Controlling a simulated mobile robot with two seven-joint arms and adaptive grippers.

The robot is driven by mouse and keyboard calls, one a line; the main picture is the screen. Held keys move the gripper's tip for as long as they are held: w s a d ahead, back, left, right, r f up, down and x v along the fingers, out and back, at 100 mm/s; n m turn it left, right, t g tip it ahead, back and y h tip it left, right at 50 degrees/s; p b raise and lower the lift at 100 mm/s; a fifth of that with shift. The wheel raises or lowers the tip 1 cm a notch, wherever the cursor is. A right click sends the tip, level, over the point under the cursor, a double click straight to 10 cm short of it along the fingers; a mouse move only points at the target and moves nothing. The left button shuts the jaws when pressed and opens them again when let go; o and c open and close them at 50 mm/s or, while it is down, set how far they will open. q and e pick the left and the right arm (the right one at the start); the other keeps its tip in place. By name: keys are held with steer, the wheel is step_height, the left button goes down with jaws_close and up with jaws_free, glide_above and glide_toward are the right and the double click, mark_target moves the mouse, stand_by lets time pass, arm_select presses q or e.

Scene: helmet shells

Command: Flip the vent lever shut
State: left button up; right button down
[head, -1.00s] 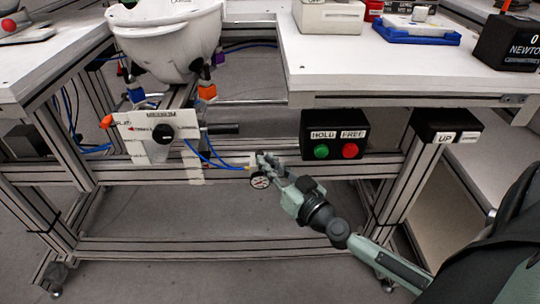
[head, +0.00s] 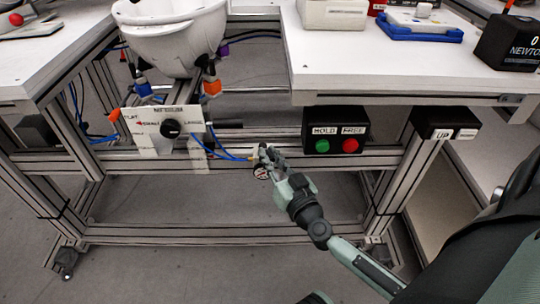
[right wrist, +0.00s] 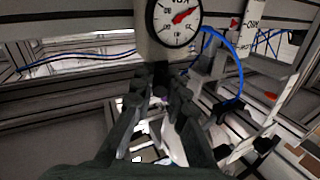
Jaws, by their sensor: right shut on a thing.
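The round pressure gauge (head: 261,173) with a white face sits on the front rail below the bench, partly hidden by my right gripper. In the right wrist view the gauge (right wrist: 175,20) is close, with a red needle pointing up and right. My right gripper (head: 264,153) is at the gauge fitting; its fingers (right wrist: 162,88) are closed on a small dark piece just below the gauge, which looks like the vent lever (right wrist: 160,75). The fingers hide most of the lever, so its angle cannot be told. My left gripper is not in view.
A blue hose (head: 230,155) runs left from the fitting to a white panel with a black knob (head: 171,129). The bench top (head: 330,75) overhangs above. Open floor lies below.

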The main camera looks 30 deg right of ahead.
steer(key=c, duration=1.5)
jaws_free()
steer(key=s+a, duration=0.1)
steer(key=s, duration=1.1)
steer(key=shift+a, duration=0.3)
